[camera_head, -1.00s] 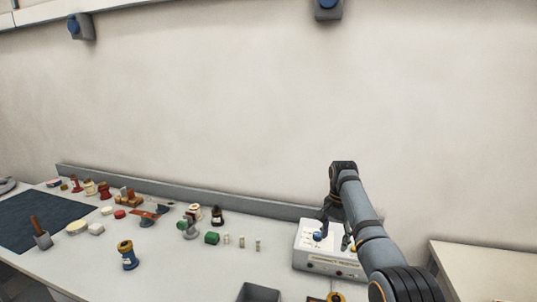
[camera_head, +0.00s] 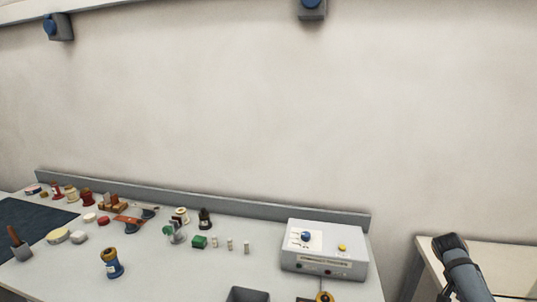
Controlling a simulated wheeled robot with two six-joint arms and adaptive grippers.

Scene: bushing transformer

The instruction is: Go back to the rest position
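My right arm shows only as a dark grey wrist part at the lower right, in front of the side table. Its gripper (camera_head: 443,292) is mostly cut off by the bottom edge, so I cannot tell whether it is open or shut. My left arm and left gripper are not in view. A white tester box (camera_head: 324,264) with a blue knob (camera_head: 306,237) and a yellow button (camera_head: 342,247) stands at the right end of the workbench (camera_head: 190,275), clear of my arm.
A blue and yellow bushing-like part (camera_head: 111,263) stands near the bench front. A dark grey bin (camera_head: 247,295) is at the bottom edge. A dark mat (camera_head: 30,222) and several small parts lie to the left. A side table (camera_head: 502,262) stands at the right.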

